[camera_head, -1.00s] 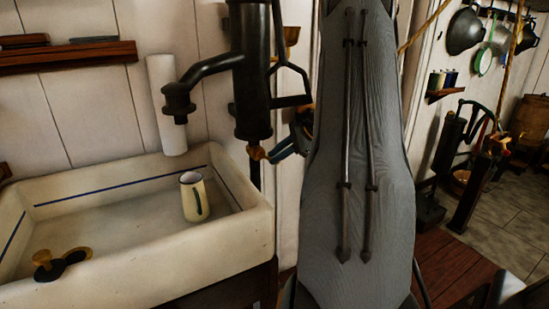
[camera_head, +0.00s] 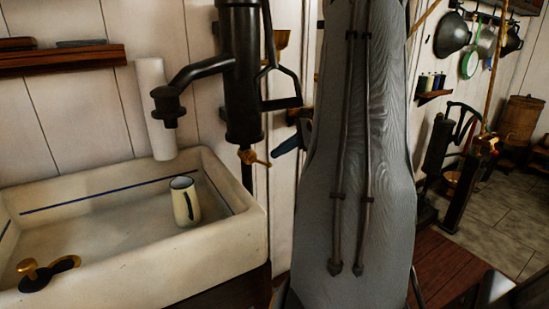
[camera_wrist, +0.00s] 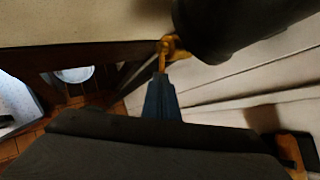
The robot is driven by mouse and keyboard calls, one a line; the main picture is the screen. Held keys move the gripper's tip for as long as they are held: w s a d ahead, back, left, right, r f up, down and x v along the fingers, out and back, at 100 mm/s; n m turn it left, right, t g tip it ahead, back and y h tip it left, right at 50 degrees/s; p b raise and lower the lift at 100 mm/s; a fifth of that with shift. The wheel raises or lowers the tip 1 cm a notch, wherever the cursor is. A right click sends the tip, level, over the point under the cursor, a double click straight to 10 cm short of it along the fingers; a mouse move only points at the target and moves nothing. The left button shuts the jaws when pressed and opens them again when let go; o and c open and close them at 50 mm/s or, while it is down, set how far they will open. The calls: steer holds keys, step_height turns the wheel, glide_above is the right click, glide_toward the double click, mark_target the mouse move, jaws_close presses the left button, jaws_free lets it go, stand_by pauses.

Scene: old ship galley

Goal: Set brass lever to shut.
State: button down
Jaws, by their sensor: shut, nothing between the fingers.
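The brass lever (camera_head: 257,159) sits on a small fitting at the foot of the dark hand pump (camera_head: 243,85), to the right of the sink. In the head view its handle points right and slightly down. My gripper (camera_head: 278,150) is shut and empty, just right of the lever, with a small gap visible in the head view. In the wrist view the blue fingers of my gripper (camera_wrist: 160,82) point up at the lever (camera_wrist: 170,49). Whether the tips touch the handle there I cannot tell. My arm hides part of the wall behind.
The white sink (camera_head: 90,272) stands at the left, with a cream mug (camera_head: 186,204) and a brass-topped plug (camera_head: 29,269) in it. The pump's handle (camera_head: 283,102) hangs above my gripper. A wooden shelf (camera_head: 65,60) is on the wall. Floor shows at the right.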

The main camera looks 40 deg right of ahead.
mark_target(261, 162)
steer(key=s+a+f+m+t+h+p, duration=0.35)
steer(key=s+a+f+m, duration=0.2)
steer(key=m, duration=1.25)
steer(key=w+d+f+p, duration=0.1)
steer(key=w+d+p, duration=0.1)
steer(key=w, duration=0.7)
steer(key=shift+d+f+p, duration=0.15)
steer(key=shift+d+p, duration=0.2)
steer(key=shift+p, duration=0.45)
steer(key=shift+s+d, duration=0.1)
steer(key=shift+d, duration=0.05)
